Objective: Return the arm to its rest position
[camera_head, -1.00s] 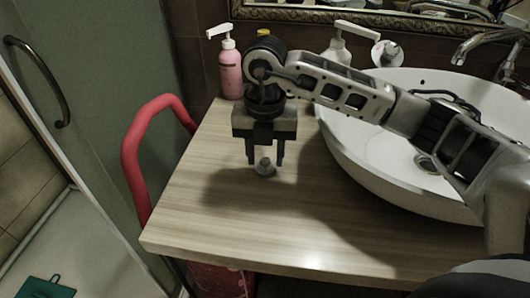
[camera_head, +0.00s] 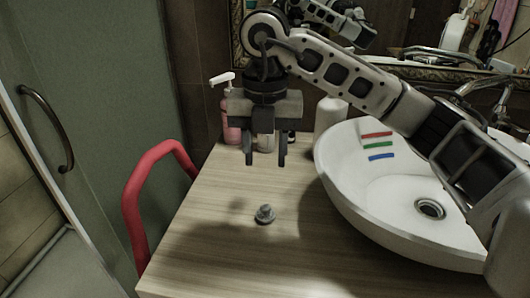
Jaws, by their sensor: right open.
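My right gripper (camera_head: 265,160) hangs above the wooden counter, pointing down, with its two fingers apart and nothing between them. My right arm comes in from the right, over the basin. A small grey round piece (camera_head: 265,214) sits on the counter below and in front of the gripper, apart from it. My left gripper is not in view.
A white vessel basin (camera_head: 345,190) with a drain and several coloured strips stands right on the counter (camera_head: 215,235). A pink pump bottle (camera_head: 230,125) and a white bottle (camera_head: 331,115) stand behind. A red rail (camera_head: 135,200) and glass door are left. A mirror is behind.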

